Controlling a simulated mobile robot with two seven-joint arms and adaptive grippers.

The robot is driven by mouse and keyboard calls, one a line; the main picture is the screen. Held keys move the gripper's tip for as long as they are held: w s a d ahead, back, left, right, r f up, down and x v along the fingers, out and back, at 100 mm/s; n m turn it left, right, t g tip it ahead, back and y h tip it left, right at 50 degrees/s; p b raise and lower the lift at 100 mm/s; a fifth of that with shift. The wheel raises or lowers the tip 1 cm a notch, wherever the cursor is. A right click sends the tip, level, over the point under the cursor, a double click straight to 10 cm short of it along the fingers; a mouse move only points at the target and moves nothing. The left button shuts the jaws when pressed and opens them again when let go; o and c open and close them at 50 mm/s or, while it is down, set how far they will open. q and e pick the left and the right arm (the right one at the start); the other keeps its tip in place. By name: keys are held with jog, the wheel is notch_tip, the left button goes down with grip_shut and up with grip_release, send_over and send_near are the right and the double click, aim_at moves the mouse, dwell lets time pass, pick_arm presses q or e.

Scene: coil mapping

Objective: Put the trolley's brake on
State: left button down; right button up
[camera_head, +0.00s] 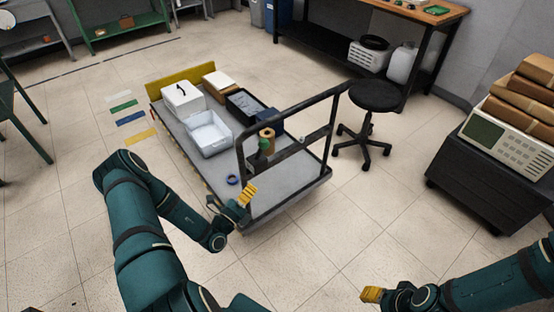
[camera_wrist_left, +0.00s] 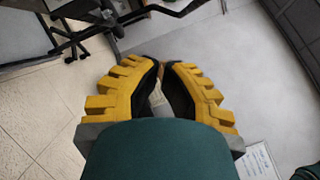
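The trolley (camera_head: 290,187) is a grey flatbed with a yellow board at its far end and a black tubular handle frame (camera_head: 240,160) at its near right end. I cannot make out a brake pedal or lever in either view. My left gripper (camera_head: 250,190) is at the trolley's near end, by the foot of the handle frame; whether it touches is unclear.
A black stool (camera_head: 376,97) stands right of the handle. A dark cabinet (camera_head: 480,180) is farther right. Floor in front is clear.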

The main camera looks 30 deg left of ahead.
aim_at(261, 151)
dwell(0.3)
pick_arm(q)
jog(key=w+a+r+b, duration=0.1)
jog(key=w, duration=0.5)
jog(key=w+r, duration=0.2)
jog(key=w, duration=0.4)
jog(key=shift+w+a+r+b, duration=0.25)
jog(key=shift+w+a+b, duration=0.05)
jog(key=shift+a+b, duration=0.1)
